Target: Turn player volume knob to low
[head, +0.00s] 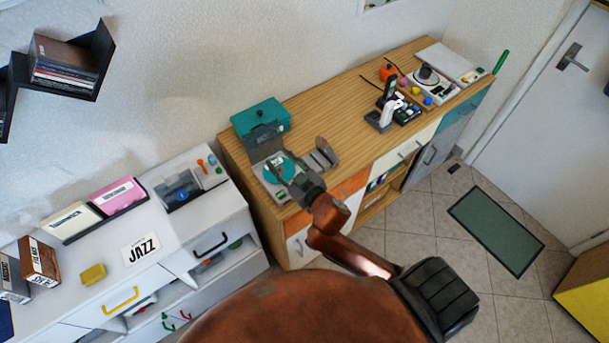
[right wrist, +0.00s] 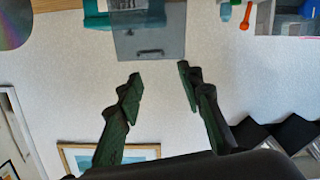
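The player (head: 270,188) sits on the left end of the wooden cabinet top. It has a pale body, a teal disc and a raised grey see-through lid (head: 265,138). My right gripper (head: 284,169) is over the player's right part and covers some of it. I cannot tell whether it touches the player. In the right wrist view, the two dark fingers of my right gripper (right wrist: 157,84) are apart with nothing between them. A grey see-through panel (right wrist: 149,44) shows beyond the fingertips. I cannot make out the volume knob; its setting is not visible. My left gripper is not in view.
A teal box (head: 261,116) stands behind the player. A round disc on a stand (head: 323,148) is close to the right. A white drawer unit (head: 100,268) stands left, with a drawer partly open.

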